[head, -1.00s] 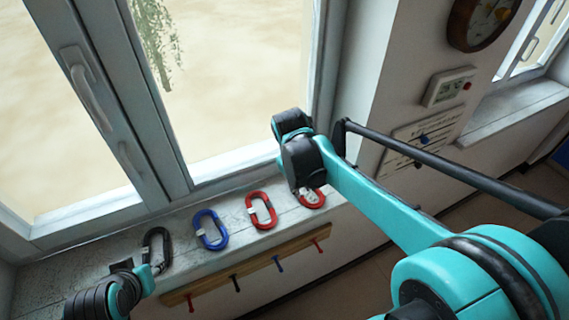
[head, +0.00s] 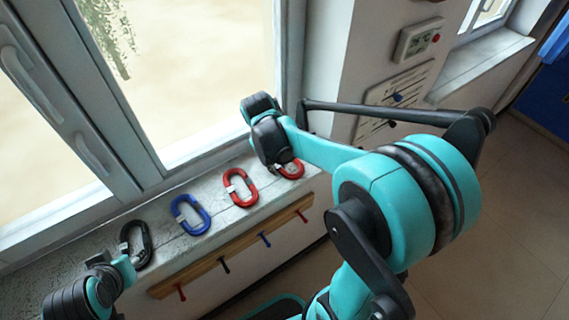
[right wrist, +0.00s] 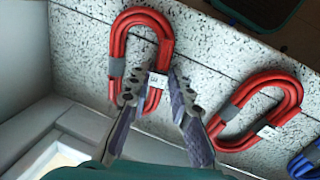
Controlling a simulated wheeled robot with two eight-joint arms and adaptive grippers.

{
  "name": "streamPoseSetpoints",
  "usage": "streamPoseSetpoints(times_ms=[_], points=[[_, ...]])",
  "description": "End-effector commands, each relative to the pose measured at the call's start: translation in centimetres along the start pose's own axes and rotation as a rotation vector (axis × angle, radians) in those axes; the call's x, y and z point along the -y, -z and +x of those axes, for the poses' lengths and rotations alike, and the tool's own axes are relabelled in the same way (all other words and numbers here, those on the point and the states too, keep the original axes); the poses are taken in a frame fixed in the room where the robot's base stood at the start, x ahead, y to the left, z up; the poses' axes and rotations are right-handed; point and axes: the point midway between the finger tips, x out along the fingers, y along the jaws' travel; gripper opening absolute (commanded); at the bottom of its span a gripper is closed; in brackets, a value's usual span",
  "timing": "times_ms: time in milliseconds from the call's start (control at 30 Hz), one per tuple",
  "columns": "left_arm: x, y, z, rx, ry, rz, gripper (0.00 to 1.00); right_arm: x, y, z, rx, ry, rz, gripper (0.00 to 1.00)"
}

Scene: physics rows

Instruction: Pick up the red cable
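Two red cable coils lie on the grey stone window sill. In the head view one red cable (head: 240,188) is in plain sight; the other red cable (head: 293,171), at the far right, is partly hidden by my right wrist. In the right wrist view my right gripper (right wrist: 155,83) is open over one red cable (right wrist: 135,18), with its fingers on either side of the tagged strand. I cannot tell whether they touch it. The second red cable (right wrist: 286,82) lies to the right there. My left gripper (head: 98,261) is by the black cable; its fingers are too small to read.
A blue cable (head: 190,215) and a black cable (head: 135,244) lie further left on the sill (head: 165,243). A wooden peg rail (head: 235,246) runs below its front edge. The window frame (head: 145,160) rises behind, and a wall stands at the right.

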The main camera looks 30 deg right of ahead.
Motion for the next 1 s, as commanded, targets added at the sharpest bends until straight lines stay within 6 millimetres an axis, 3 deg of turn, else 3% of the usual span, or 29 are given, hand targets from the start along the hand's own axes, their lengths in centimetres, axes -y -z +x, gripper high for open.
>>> streamPoseSetpoints(times_ms=[67, 133, 167, 533, 1000], points=[[0.0, 0.1, -0.1, 0.000, 0.000, 0.000, 0.40, 0.0, 0.0, -0.1, 0.000, 0.000, 0.000, 0.20], [0.0, 0.1, -0.1, 0.000, 0.000, 0.000, 0.40, 0.0, 0.0, -0.1, 0.000, 0.000, 0.000, 0.02], [0.0, 0.1, -0.1, 0.000, 0.000, 0.000, 0.40, 0.0, 0.0, -0.1, 0.000, 0.000, 0.000, 0.00], [0.0, 0.2, -0.2, 0.000, 0.000, 0.000, 0.40, -0.1, 0.0, -0.6, 0.000, 0.000, 0.000, 0.00], [0.0, 1.9, -2.7, 0.000, 0.000, 0.000, 0.40, -1.8, 0.0, -9.0, 0.000, 0.000, 0.001, 0.00]])
